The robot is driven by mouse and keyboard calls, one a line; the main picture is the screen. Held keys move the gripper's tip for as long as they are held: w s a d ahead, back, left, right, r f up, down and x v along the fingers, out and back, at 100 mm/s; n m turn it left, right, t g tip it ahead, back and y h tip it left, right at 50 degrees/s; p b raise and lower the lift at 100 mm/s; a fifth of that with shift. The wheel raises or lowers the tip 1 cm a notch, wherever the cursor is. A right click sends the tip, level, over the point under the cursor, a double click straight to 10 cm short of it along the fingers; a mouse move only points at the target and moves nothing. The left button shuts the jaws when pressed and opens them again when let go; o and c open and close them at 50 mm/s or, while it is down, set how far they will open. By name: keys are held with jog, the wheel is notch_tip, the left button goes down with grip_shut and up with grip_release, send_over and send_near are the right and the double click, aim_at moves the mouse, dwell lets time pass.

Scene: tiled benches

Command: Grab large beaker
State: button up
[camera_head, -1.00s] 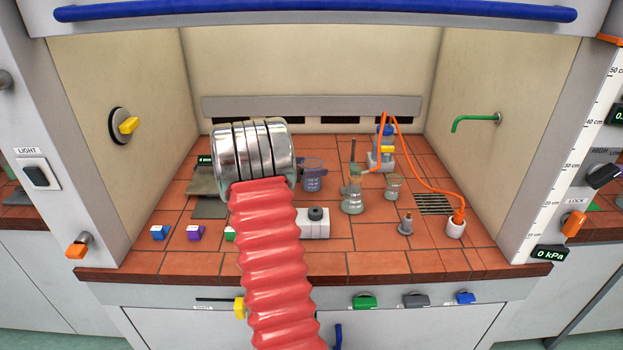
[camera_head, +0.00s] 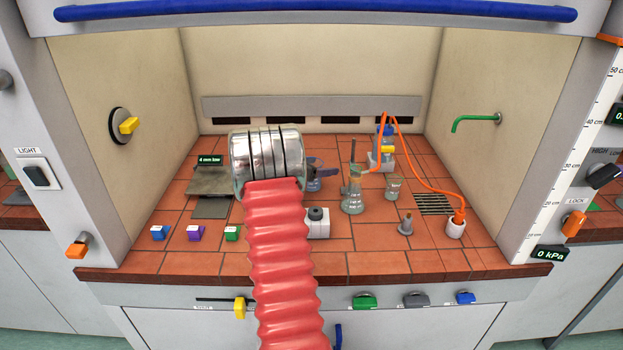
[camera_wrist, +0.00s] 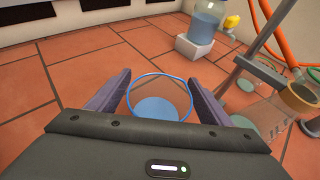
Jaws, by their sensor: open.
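The large beaker (camera_wrist: 160,108) is clear glass with a blue rim and bluish liquid inside. In the wrist view it stands between the two dark fingers of my gripper (camera_wrist: 157,80), one on each side. The jaws are open around it, and the lower part of the beaker is hidden by the gripper body. In the head view the beaker (camera_head: 314,184) is partly hidden behind my metal wrist and a dark finger. I cannot tell whether either finger touches the glass.
A flask (camera_head: 352,198) on a stand is close on the right, with a smaller beaker (camera_head: 393,187) beyond. A white block device (camera_head: 318,222) is in front. Tiles at left are partly clear.

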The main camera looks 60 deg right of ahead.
jog(key=shift+c, duration=0.6)
jog(key=c, duration=1.2)
notch_tip(320, 180, up, 10)
